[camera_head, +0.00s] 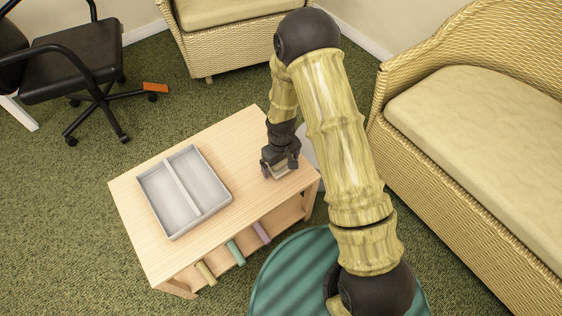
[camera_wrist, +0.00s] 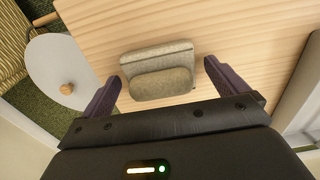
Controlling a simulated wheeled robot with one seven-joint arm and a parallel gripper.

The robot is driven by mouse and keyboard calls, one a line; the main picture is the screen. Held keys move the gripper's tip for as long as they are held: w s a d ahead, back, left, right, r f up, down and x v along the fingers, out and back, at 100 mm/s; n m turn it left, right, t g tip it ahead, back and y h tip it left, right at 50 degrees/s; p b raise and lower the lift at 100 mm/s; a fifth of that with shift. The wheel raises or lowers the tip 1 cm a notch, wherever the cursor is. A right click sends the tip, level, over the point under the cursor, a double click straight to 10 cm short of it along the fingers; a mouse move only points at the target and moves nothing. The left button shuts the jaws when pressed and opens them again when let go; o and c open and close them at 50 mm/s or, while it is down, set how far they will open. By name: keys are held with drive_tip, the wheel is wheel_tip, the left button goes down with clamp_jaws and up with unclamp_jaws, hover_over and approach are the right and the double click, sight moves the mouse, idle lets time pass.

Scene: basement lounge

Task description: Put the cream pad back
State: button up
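The cream pad (camera_wrist: 160,84) lies on the wooden table (camera_wrist: 240,40), seen in the wrist view as a small grey-beige block with a flatter part behind a rounded front part. In the head view the pad (camera_head: 281,171) shows only as a small pale patch under my gripper, near the table's right end. My gripper (camera_wrist: 162,72) is open, with one purple finger on each side of the pad and a visible gap at both sides. In the head view my gripper (camera_head: 279,167) points down at the table. A grey two-compartment tray (camera_head: 168,206) sits on the table, both compartments empty.
Yellow, green and purple rods (camera_head: 235,252) stick out along the table's front, below the top. A wicker sofa (camera_head: 480,150) stands to the right and a wicker chair (camera_head: 230,30) behind. A round white side table (camera_wrist: 58,70) holds a small wooden knob-like object (camera_wrist: 67,89).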

wheel_tip(320, 180, up, 11)
drive_tip(key=p, duration=0.4)
drive_tip(key=shift+r, duration=0.65)
drive_tip(key=s+d+r+m+t, duration=0.1)
drive_tip(key=s+d+r+m, duration=0.2)
drive_tip(key=s+d+r, duration=0.3)
drive_tip(key=s+d+r+m+t, duration=0.1)
drive_tip(key=s+d+r+m, duration=0.2)
drive_tip(key=s+d+r, duration=0.3)
wheel_tip(320, 180, up, 5)
drive_tip(key=shift+s+d+r+m+t, duration=0.1)
drive_tip(key=shift+s+d+m+t, duration=0.25)
drive_tip(key=shift+d, duration=0.35)
drive_tip(key=shift+w, duration=0.15)
